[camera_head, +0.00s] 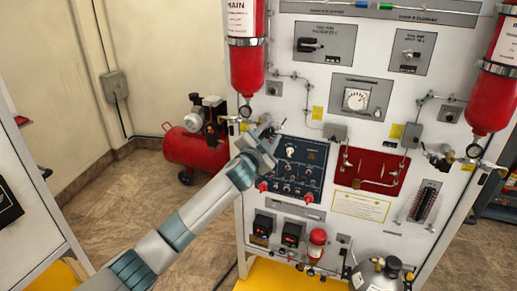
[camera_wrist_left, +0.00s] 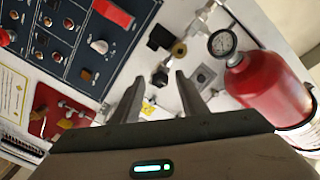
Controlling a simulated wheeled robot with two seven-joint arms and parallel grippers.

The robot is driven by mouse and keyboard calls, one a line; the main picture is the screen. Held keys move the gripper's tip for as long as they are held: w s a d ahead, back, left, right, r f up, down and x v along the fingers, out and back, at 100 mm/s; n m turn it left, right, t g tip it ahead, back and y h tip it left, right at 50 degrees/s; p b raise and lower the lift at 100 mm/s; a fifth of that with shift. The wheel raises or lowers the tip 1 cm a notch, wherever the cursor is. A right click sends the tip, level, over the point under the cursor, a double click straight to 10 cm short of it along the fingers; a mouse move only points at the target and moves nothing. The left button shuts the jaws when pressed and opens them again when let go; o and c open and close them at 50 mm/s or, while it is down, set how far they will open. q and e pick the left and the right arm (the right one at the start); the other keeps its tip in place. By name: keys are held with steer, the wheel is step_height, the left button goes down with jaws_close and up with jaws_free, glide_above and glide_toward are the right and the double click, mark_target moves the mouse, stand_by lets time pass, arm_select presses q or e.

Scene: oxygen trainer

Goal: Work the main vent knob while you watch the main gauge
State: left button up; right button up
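The panel carries a red bottle labelled MAIN (camera_head: 246,65) at its upper left. A small round gauge (camera_head: 245,111) sits below the bottle; it shows larger in the left wrist view (camera_wrist_left: 222,43), its reading too small to tell. A dark knob-like fitting (camera_wrist_left: 160,76) shows beyond the fingers in the wrist view, with a brass-coloured fitting (camera_wrist_left: 178,50) close by. No label shows which is the main vent knob. My left gripper (camera_head: 271,129) is at the panel just below these fittings. My right gripper is out of view.
A blue switch panel (camera_head: 300,166) lies just right of my left gripper, and a red plate with piping (camera_head: 370,171) further right. A round dial (camera_head: 356,99) is higher up. A red compressor (camera_head: 192,145) stands on the floor at left. A grey cylinder (camera_head: 375,277) stands in front.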

arm_select(q)
steer(key=b+v, duration=0.6)
steer(key=v, duration=1.1)
stand_by(0.8)
